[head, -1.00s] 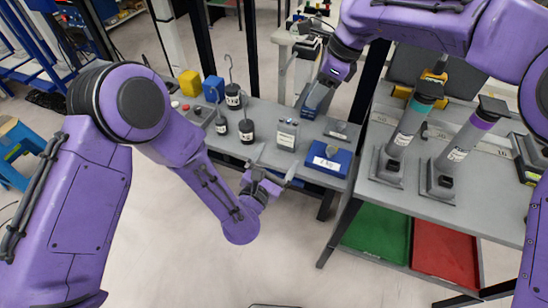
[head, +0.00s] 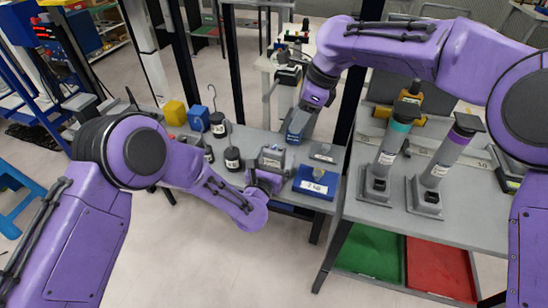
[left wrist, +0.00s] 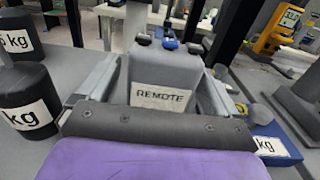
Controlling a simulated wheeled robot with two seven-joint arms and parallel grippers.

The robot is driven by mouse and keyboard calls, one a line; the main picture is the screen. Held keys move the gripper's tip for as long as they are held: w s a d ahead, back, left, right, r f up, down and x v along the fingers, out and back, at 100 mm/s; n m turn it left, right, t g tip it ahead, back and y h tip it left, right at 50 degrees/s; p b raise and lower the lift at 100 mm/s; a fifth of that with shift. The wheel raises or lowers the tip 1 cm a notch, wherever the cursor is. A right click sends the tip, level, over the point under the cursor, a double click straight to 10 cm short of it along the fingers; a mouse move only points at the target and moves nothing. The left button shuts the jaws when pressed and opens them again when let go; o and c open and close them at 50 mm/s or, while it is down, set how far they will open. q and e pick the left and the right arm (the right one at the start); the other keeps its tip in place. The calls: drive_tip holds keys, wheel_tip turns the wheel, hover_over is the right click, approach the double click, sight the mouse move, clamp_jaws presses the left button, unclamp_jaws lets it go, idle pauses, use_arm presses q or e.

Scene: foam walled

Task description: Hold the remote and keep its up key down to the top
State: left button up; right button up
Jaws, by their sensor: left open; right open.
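The remote (head: 271,157) is a grey upright block on the left grey bench, partly covered by my left gripper in the head view. In the left wrist view the remote (left wrist: 166,72) stands straight ahead with its REMOTE label facing me. Dark and blue keys show at its top edge; which one is the up key I cannot tell. My left gripper (head: 272,168) is open, with one finger on each side of the remote in the left wrist view (left wrist: 160,85). Contact is not clear. My right gripper (head: 297,127) is open, pointing down behind and right of the remote.
Black weights (head: 232,158) stand left of the remote. A blue labelled weight (head: 316,183) lies close on its right, with a grey one (head: 323,153) behind. Yellow (head: 175,112) and blue (head: 198,117) blocks sit further back. The right bench (head: 390,213) carries two grey upright tools.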

use_arm(q)
drive_tip(key=c, duration=1.1)
drive_tip(key=shift+c, duration=0.2)
use_arm(e)
clamp_jaws()
idle(0.6)
